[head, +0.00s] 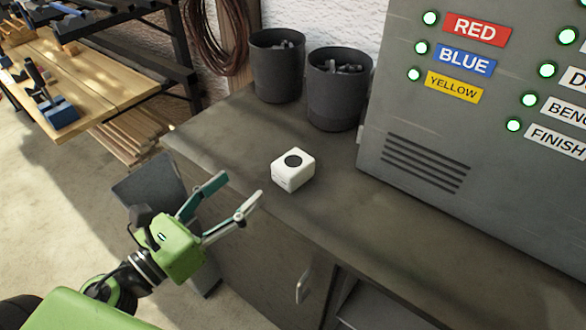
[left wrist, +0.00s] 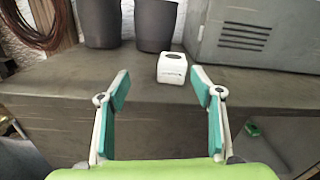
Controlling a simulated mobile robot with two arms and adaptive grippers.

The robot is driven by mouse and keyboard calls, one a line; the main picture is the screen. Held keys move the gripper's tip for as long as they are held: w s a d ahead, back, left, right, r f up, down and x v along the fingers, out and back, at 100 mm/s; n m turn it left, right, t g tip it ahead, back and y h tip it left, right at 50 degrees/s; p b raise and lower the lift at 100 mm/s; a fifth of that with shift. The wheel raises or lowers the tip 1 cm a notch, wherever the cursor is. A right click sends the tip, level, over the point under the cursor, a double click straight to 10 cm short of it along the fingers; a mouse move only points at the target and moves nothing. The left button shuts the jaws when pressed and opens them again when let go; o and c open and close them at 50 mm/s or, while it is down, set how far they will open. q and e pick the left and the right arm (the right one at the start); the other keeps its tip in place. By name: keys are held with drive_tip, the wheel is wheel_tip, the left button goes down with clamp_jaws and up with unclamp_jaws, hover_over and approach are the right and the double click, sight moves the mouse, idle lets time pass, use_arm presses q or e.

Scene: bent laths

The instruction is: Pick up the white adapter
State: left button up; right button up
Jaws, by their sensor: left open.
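The white adapter (head: 293,170) is a small white block with a dark round opening on top. It sits upright on the grey bench top, and it also shows in the left wrist view (left wrist: 172,68), ahead of the fingers and nearer the right one. My left gripper (head: 242,191) is open and empty, at the front edge of the bench, to the left of the adapter and apart from it. Its two fingers with teal pads also show in the left wrist view (left wrist: 160,85). My right gripper is not in view.
Two dark bins (head: 277,66) (head: 339,88) with dark pieces inside stand behind the adapter. A grey cabinet (head: 430,150) with coloured labels and green lights stands at the right. The bench top (head: 235,140) around the adapter is clear. A wooden workbench (head: 90,75) is at the far left.

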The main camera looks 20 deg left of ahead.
use_arm(q)
drive_tip(key=d+m+h, duration=0.1)
drive_tip(key=d+m, duration=0.1)
drive_tip(key=m+g+p, duration=0.1)
drive_tip(key=p, duration=0.2)
approach(293, 161)
drive_tip(key=shift+w+d+r+h, duration=0.15)
drive_tip(key=shift+w+d+h, duration=0.15)
drive_tip(key=shift+w, duration=0.2)
drive_tip(key=shift+p+x, duration=0.5)
drive_tip(key=shift+x, duration=0.7)
drive_tip(key=shift+w+d+f, duration=0.2)
drive_tip(key=shift+w+d, duration=0.15)
drive_tip(key=shift+w, duration=0.25)
drive_tip(key=shift+w+d+r+p, duration=0.15)
drive_tip(key=shift+w+p, duration=0.3)
drive_tip(key=shift+p, duration=0.25)
drive_tip(key=p+x, duration=0.1)
drive_tip(key=x, duration=0.2)
drive_tip(key=shift+w+p, duration=0.2)
drive_tip(key=shift+p, duration=0.2)
drive_tip(key=shift+w+d, duration=0.1)
drive_tip(key=shift+w, duration=0.3)
drive_tip(key=shift+f, duration=0.25)
drive_tip(key=c, duration=1.3)
drive_tip(key=shift+o, duration=0.3)
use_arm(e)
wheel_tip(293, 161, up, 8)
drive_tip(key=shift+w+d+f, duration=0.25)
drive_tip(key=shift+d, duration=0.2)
